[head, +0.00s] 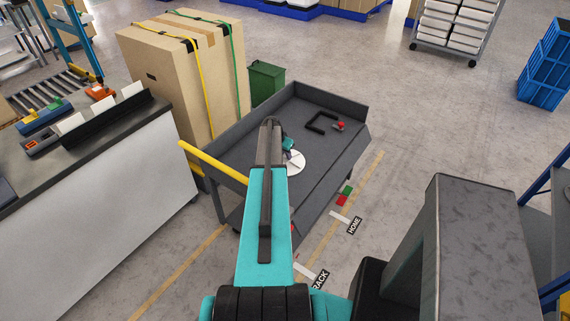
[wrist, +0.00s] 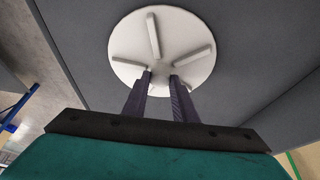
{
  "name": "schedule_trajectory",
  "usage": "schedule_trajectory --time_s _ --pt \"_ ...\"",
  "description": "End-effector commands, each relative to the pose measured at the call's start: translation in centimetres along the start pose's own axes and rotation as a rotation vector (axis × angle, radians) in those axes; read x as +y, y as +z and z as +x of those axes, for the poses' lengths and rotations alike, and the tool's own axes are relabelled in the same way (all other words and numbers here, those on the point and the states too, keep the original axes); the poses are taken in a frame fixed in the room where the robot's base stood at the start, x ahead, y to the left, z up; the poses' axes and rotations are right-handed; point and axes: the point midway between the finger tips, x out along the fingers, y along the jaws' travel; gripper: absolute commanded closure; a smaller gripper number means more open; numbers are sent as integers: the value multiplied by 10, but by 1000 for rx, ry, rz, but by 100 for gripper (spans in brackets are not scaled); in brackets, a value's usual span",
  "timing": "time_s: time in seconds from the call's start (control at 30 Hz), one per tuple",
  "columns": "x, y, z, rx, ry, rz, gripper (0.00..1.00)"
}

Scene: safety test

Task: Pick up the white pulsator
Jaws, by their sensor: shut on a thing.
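The white pulsator is a round disc with raised ribs. In the wrist view the pulsator (wrist: 128,60) is at the tips of my gripper (wrist: 161,80), whose two dark fingers are shut on one of its ribs near the centre. In the head view the white pulsator (head: 297,162) shows partly beside my arm, over the grey cart's tray. My arm hides part of it and most of the gripper. I cannot tell whether the disc touches the tray.
The grey cart (head: 325,165) has raised walls and a yellow handle (head: 213,162). A black bracket (head: 317,124) and a small red-topped part (head: 340,126) lie at its far end. A counter (head: 100,180) and tall cardboard boxes (head: 180,90) stand left. Floor to the right is partly clear.

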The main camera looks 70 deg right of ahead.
Motion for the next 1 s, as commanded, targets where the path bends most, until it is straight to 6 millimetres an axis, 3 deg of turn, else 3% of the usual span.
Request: schedule_trajectory --time_s 0.47,1.0 --pt "-1 -3 -8 2 -2 0 100" --pt "-1 -26 -65 3 -2 0 100"
